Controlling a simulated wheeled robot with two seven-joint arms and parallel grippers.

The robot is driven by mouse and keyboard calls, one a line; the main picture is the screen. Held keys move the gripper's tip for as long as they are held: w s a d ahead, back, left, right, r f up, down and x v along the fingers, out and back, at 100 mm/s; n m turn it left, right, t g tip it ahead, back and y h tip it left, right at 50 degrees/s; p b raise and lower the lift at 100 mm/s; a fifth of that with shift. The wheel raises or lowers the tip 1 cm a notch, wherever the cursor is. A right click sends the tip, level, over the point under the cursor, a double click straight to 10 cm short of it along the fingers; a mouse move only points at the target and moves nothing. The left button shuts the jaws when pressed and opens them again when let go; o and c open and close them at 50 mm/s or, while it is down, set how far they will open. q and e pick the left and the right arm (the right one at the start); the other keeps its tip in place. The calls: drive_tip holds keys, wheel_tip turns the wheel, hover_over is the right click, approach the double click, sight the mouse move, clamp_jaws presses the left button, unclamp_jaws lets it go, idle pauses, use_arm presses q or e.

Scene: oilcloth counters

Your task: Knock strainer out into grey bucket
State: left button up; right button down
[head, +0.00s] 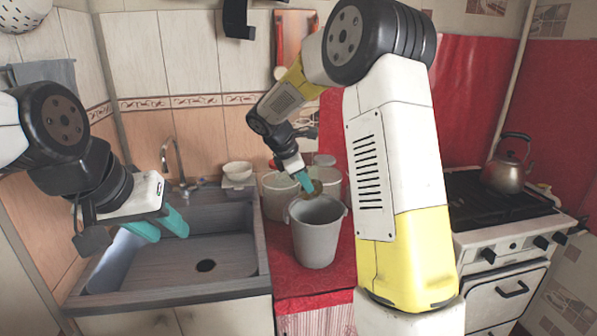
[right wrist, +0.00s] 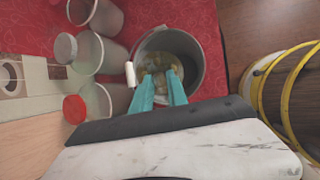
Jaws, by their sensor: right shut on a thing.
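The grey bucket (head: 316,238) stands upright on the red counter, right of the sink. My right gripper (head: 309,184) is over the bucket's mouth, pointing down, shut on the strainer (head: 317,188). Only a small brownish part of the strainer shows at the fingertips. In the right wrist view, the gripper (right wrist: 162,82) reaches over the bucket (right wrist: 207,42), and the brownish strainer (right wrist: 165,50) is at the tips, inside the rim's outline. Its height against the rim is hard to tell. My left gripper (head: 172,234) is open and empty above the sink.
The grey sink (head: 165,268) lies left of the bucket. Pale containers (head: 277,195) stand behind the bucket. White bowls (head: 238,171) sit at the sink's back edge. A kettle (head: 507,170) stands on the stove (head: 485,205) at right. My right arm hides part of the counter.

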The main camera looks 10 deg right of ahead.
drive_tip(key=f+t+h, duration=0.1)
drive_tip(key=h, duration=0.1)
drive_tip(key=s+a+f+t+h, duration=0.1)
drive_tip(key=t+h, duration=0.1)
drive_tip(key=h, duration=0.1)
drive_tip(key=a+f+t+h, duration=0.1)
drive_tip(key=t+h, duration=0.1)
drive_tip(key=h, duration=0.1)
drive_tip(key=shift+s+a+f, duration=0.1)
drive_tip(key=shift+s+f, duration=0.1)
drive_tip(key=shift+f, duration=0.05)
drive_tip(key=shift+r, duration=0.75)
drive_tip(key=shift+f, duration=0.75)
